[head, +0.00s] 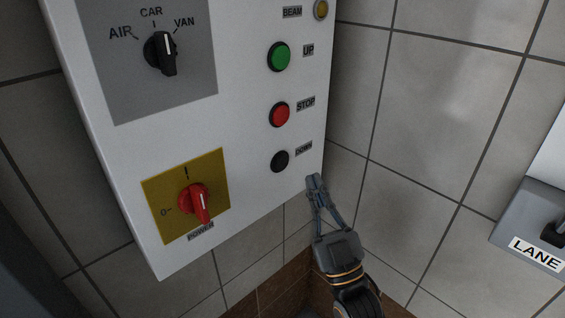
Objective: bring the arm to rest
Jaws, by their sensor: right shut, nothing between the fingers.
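My right gripper (315,183) is shut and empty. Its fingertips point up at the lower right edge of a white control panel (120,165), below the black DOWN button (280,161). I cannot tell whether the tips touch the panel. The rest of my right arm runs down out of the bottom of the view. My left gripper is not in view.
The panel carries a green UP button (279,57), a red STOP button (279,114), a BEAM lamp (321,9), an AIR/CAR/VAN selector (161,54) and a red power switch (196,203). A grey LANE box (536,228) is at right. Tiled walls (420,120) stand behind.

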